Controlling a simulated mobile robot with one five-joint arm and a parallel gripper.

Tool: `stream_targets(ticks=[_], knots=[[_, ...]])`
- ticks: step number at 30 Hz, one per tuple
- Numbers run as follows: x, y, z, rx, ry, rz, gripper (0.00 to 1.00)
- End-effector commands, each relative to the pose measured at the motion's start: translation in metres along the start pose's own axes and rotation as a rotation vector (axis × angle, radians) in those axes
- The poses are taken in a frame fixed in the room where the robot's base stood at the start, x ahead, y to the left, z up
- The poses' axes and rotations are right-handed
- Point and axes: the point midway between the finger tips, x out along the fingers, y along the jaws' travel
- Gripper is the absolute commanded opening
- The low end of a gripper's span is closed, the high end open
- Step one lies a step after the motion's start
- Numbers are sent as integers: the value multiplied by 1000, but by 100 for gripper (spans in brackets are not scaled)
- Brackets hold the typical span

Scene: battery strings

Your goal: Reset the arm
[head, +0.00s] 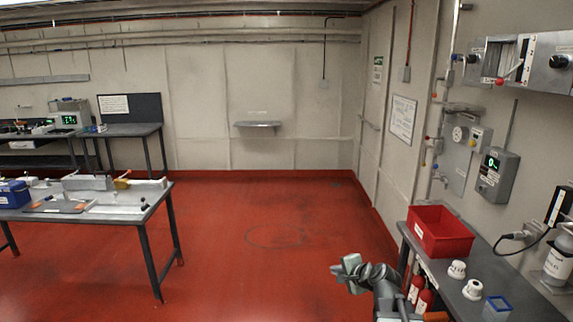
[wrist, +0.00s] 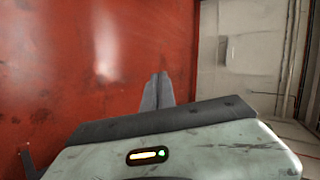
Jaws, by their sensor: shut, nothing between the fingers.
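My gripper (head: 341,268) is at the lower right of the head view, at the end of my grey arm. It is raised over the red floor, left of the right-hand bench. In the wrist view its two grey fingers (wrist: 158,92) lie side by side, shut with nothing between them. The wrist view behind them shows only red floor and pale wall. My arm's lower links are partly cut off by the bottom edge of the head view.
A dark bench (head: 520,307) stands close right of my arm, with a red bin (head: 440,232), white round pieces and a small blue bin (head: 497,307). Red cylinders (head: 421,300) stand below it. A table (head: 100,212) stands at left. The middle floor (head: 270,220) is clear.

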Motion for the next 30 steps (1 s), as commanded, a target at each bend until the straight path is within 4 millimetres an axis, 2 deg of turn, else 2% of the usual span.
stream_targets(ticks=[1, 2, 3, 5, 6, 9, 12, 15, 30], knots=[[8, 16, 44, -141, -70, 90, 0], [11, 29, 67, -238, -113, 156, 0], [9, 51, 93, -379, -173, 253, 0], [-4, 92, 117, -598, -264, 425, 0], [-20, 118, 115, -716, -315, 540, 0], [-58, 162, 97, -894, -422, 753, 0], [-85, 183, 91, -998, -531, 874, 0], [-92, 187, 93, -1041, -591, 884, 0], [-90, 186, 93, -1045, -589, 877, 0]])
